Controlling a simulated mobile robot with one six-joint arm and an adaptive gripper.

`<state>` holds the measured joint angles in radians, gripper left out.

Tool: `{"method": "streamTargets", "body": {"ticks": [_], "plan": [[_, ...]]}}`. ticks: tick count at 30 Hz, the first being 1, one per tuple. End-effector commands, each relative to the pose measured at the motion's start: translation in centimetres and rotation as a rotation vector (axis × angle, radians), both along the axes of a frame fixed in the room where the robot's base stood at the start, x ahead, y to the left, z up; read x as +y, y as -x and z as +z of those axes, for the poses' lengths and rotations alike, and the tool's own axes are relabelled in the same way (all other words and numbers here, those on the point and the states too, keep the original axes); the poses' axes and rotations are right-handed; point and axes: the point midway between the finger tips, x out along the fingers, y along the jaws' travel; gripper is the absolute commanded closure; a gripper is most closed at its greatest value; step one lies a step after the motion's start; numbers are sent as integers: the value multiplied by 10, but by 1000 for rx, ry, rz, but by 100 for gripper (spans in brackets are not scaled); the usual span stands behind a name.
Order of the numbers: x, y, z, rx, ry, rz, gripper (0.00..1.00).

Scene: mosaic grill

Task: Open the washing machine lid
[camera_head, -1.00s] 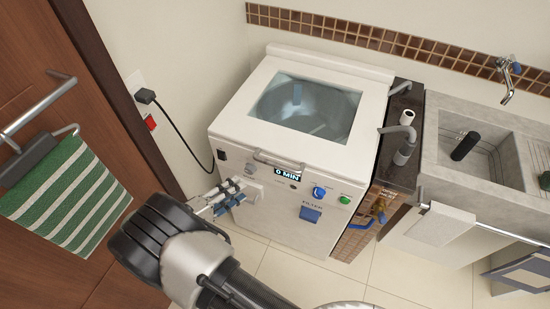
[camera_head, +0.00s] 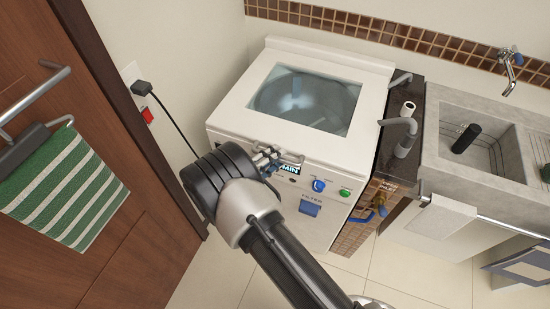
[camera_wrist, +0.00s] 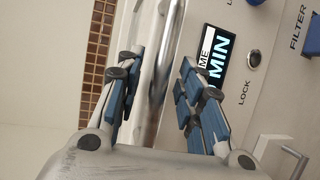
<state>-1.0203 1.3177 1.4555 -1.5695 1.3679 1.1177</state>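The white washing machine (camera_head: 330,150) stands against the wall, and its lid (camera_head: 364,118) with a glass window is closed. A metal handle (camera_head: 294,158) sits at the lid's front edge, partly hidden by my gripper (camera_head: 268,160). In the wrist view the handle (camera_wrist: 160,75) runs as a shiny bar between the two blue-padded fingers of my gripper (camera_wrist: 159,68). The fingers are apart, with visible gaps on both sides of the bar. The display reading MIN (camera_wrist: 219,54) is just right of the fingers.
A wooden door with a striped green towel (camera_head: 68,190) is at the left. A power cord (camera_head: 172,122) hangs on the wall behind. The tiled floor in front is clear.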

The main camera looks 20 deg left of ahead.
Motion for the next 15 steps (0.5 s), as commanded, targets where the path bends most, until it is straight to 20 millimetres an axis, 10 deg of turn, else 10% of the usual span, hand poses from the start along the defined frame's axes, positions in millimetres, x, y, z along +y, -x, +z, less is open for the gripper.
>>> {"method": "streamTargets", "body": {"ticks": [15], "plan": [[-3,-5,-1,0,0,0,75]]}}
